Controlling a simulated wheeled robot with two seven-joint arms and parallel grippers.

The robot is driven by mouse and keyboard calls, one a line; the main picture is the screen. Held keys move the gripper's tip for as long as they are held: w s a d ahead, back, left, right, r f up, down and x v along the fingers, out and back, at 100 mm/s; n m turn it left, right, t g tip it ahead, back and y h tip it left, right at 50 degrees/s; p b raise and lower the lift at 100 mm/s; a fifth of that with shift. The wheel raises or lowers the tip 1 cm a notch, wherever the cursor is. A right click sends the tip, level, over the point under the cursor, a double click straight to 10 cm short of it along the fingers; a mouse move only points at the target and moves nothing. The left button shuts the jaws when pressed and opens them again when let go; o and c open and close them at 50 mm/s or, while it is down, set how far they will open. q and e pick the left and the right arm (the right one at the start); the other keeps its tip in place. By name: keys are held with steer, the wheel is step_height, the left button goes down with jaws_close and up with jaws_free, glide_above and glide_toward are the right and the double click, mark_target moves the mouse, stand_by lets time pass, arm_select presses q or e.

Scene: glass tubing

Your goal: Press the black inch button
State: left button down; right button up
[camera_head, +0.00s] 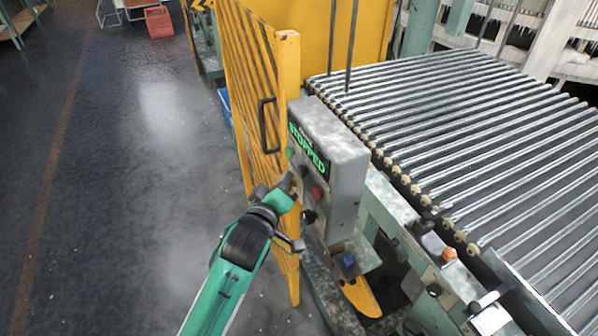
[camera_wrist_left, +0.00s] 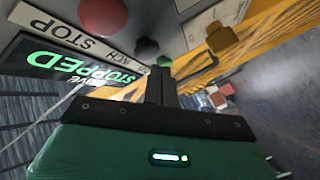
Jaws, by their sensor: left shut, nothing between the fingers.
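The grey control box (camera_head: 345,150) stands beside the conveyor, with a lit green "STOPPED" display (camera_head: 307,150). In the left wrist view, the black button (camera_wrist_left: 147,50) sits on the panel between the red button (camera_wrist_left: 103,17) and the green button (camera_wrist_left: 164,62). A partly hidden "INCH" label lies near it. My left gripper (camera_wrist_left: 161,78) is shut and empty, its fingertips close to the black and green buttons; I cannot tell whether they touch either. In the head view, this gripper (camera_head: 287,184) is in front of the box's left face. My right gripper is not in view.
A yellow mesh guard (camera_head: 258,90) with a black handle (camera_head: 269,125) stands close behind the gripper. A brownish knob (camera_wrist_left: 221,38) sticks out from the panel. The roller conveyor (camera_head: 470,140) fills the right side. Open floor (camera_head: 130,180) lies to the left.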

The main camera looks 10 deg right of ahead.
arm_select(q)
steer(key=shift+d, duration=0.1)
stand_by(0.3)
steer(key=shift+w+d, duration=0.15)
steer(key=shift+d, duration=0.2)
